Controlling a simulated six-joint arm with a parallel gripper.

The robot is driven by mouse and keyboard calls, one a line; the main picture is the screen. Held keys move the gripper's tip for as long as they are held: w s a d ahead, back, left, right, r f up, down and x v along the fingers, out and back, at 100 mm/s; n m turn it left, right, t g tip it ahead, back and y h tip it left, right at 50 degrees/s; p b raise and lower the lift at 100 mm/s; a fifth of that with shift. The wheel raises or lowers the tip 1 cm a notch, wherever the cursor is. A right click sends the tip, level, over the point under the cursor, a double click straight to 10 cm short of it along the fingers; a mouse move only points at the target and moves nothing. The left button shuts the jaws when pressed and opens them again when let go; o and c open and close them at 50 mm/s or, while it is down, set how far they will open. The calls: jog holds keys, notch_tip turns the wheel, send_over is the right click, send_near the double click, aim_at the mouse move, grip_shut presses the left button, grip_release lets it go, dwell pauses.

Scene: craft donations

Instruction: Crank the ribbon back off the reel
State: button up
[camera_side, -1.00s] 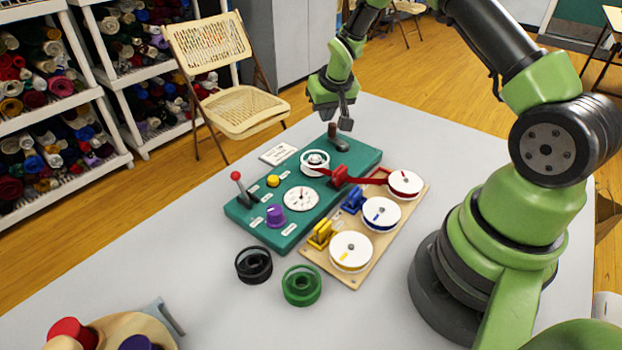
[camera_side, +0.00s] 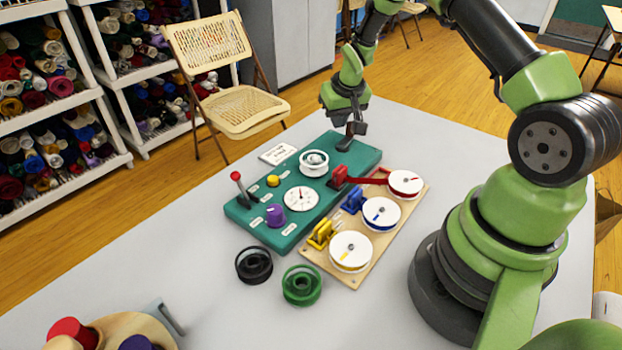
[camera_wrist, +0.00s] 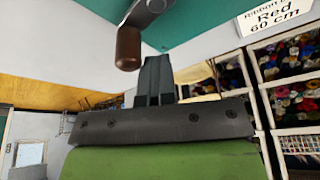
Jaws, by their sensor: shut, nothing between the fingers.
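The white take-up reel (camera_side: 314,160) sits on the green panel (camera_side: 262,212). No red ribbon shows between it and the red guide (camera_side: 340,177). A red strip (camera_side: 374,181) runs from the guide to the white spool with red marks (camera_side: 405,183) on the wooden board. My gripper (camera_side: 347,142) is at the panel's far end, behind the reel, its fingers shut and empty. It hides the crank in the side view. In the wrist view, the crank's brown knob (camera_wrist: 128,48) and grey arm (camera_wrist: 148,12) show just left of my fingers (camera_wrist: 155,80); contact is unclear.
The panel has a red-knobbed lever (camera_side: 236,177), a dial (camera_side: 301,199), a purple knob (camera_side: 275,215) and a yellow button (camera_side: 273,181). Black (camera_side: 254,265) and green (camera_side: 302,285) rings lie in front.

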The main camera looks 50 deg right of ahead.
jog(key=shift+o, duration=0.9)
jog(key=shift+s+a+g, duration=0.15)
jog(key=shift+s+g, duration=0.15)
jog(key=shift+s, duration=0.3)
notch_tip(320, 180, up, 6)
jog(key=shift+w, duration=0.15)
